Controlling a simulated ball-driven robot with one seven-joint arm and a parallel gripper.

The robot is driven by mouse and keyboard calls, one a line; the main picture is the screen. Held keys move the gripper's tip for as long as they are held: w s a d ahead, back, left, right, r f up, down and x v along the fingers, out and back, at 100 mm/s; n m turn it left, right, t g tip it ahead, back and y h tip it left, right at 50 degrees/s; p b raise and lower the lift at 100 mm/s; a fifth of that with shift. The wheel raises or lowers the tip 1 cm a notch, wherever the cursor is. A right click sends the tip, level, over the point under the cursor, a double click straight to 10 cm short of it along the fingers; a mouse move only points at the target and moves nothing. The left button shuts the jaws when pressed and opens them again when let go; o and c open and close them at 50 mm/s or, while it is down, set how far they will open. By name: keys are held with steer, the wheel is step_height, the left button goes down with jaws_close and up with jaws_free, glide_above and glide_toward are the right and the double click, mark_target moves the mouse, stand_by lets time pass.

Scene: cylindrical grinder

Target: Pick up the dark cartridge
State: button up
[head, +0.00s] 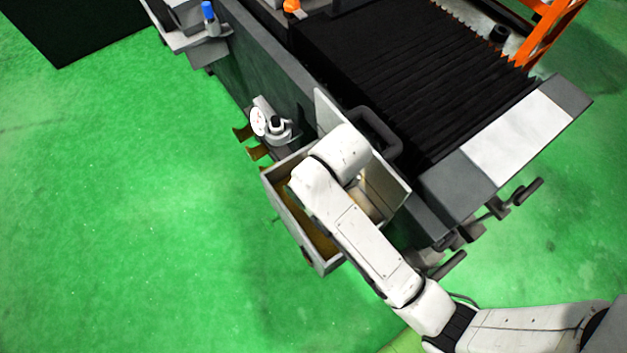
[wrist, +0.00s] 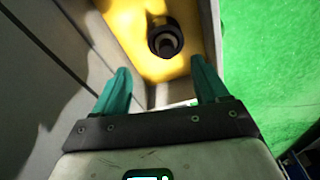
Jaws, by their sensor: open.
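The dark cartridge (wrist: 165,38) is in the wrist view, a round black piece with a lighter ring in its middle. It lies on the yellow floor of an open drawer (wrist: 138,30), close to the drawer's wall. My gripper (wrist: 160,82) is open and empty, its two green fingers apart. The cartridge shows beyond the fingertips, roughly midway between them, and is not touched. In the head view my arm covers much of the drawer (head: 290,217), and the cartridge and gripper are hidden there.
The drawer's grey walls rise close around my fingers. The grinder (head: 400,80) with its black bellows stands behind the drawer. Green floor (head: 130,200) is clear at the left.

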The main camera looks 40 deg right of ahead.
steer(key=f, duration=0.1)
steer(key=w+f, duration=0.1)
steer(key=f, duration=0.1)
steer(key=w+f, duration=0.1)
steer(key=f, duration=0.1)
steer(key=shift+w+f, duration=0.1)
steer(key=shift+f, duration=0.05)
steer(key=shift+w+a+f, duration=0.1)
steer(key=shift+w+f, duration=0.1)
steer(key=shift+f, duration=1.1)
steer(key=shift+w+a+f, duration=0.1)
steer(key=shift+w+f, duration=0.1)
steer(key=shift+f, duration=1.1)
steer(key=shift+c, duration=0.2)
steer(key=c, duration=1.2)
